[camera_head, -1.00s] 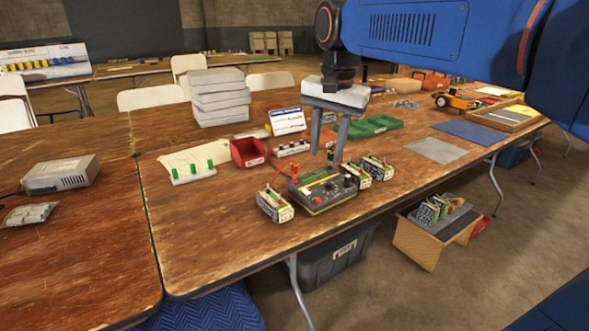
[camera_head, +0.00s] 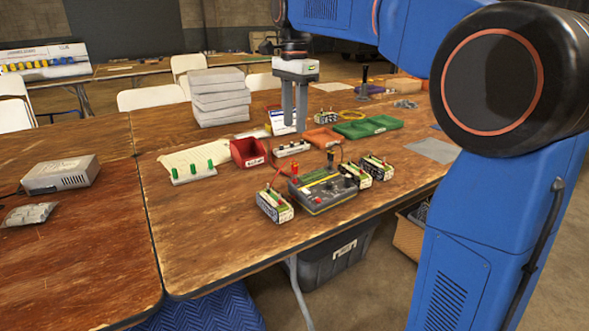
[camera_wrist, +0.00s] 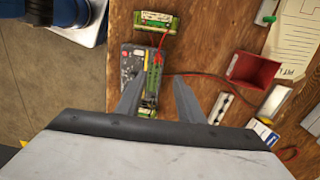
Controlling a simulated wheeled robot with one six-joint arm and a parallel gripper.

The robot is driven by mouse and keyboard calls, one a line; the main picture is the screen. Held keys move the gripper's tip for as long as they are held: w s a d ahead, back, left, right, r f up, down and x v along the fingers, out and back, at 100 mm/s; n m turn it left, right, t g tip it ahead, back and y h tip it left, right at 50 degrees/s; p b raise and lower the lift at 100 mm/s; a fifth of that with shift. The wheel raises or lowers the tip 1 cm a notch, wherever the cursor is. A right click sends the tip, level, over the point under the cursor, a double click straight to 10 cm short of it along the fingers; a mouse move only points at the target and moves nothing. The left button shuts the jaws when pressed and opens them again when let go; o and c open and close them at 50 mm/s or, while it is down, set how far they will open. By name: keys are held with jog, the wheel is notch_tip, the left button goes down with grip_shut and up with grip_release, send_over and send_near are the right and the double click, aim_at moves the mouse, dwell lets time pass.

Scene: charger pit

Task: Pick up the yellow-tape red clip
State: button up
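Another red clip (camera_head: 295,170) stands at the charger's back edge. I cannot make out yellow tape on either. In the wrist view a red clip (camera_wrist: 162,38) with a red lead shows at the battery pack (camera_wrist: 157,20). My gripper (camera_head: 295,127) points down, open and empty, above the table behind the charger. In the wrist view its fingers are apart (camera_wrist: 156,95), with the charger (camera_wrist: 130,62) partly hidden beyond them.
A black clip (camera_head: 330,159) and two more battery packs (camera_head: 377,167) stand at the charger's right. A red bin (camera_head: 248,152), a terminal strip (camera_head: 292,148) and a green tray (camera_head: 369,127) lie behind. The table's front left is clear.

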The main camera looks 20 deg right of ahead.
aim_at(294, 162)
notch_tip(294, 162, down, 8)
jog(key=shift+r, duration=0.1)
jog(key=shift+s+f, duration=0.15)
jog(key=shift+f, duration=1.3)
jog(key=shift+s+f, duration=0.15)
jog(key=shift+f, duration=1.25)
grip_shut()
